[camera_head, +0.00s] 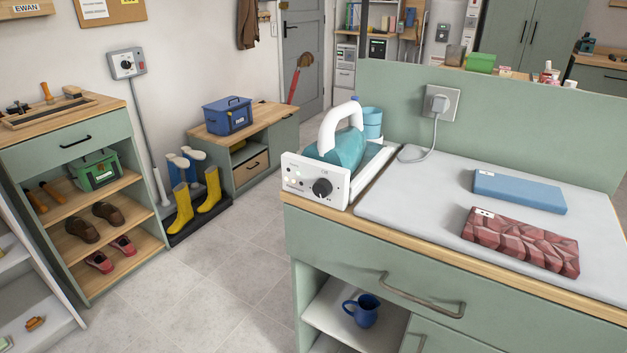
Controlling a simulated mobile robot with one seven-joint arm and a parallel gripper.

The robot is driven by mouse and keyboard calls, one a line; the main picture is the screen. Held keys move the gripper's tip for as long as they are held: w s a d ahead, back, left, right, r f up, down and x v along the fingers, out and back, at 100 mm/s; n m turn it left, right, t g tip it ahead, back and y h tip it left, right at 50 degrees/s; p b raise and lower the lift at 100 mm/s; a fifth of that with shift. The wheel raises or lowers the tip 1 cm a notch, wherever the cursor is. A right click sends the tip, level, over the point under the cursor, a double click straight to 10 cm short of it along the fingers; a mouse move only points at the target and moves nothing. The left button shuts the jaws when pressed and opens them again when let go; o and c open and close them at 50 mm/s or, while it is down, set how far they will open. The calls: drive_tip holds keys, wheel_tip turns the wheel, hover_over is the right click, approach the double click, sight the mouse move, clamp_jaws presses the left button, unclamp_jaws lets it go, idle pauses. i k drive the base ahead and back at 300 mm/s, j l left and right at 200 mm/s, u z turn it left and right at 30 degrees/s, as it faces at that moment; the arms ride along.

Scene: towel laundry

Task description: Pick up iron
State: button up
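The iron (337,140) has a teal body and a thick white handle arched over it. It sits at the left end of the counter, on or behind a white control box (315,181) with a black knob. The box hides the iron's lower front, so I cannot tell exactly what it rests on. My gripper is not in view.
A white cord runs to a wall plug (439,104). A folded blue towel (519,191) and a red patterned towel (520,241) lie on the grey ironing surface (415,208). Open floor (215,285) lies to the left.

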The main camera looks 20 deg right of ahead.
sight(346, 147)
drive_tip(key=z, duration=1.05)
drive_tip(key=i+u, duration=0.25)
drive_tip(key=k, duration=0.1)
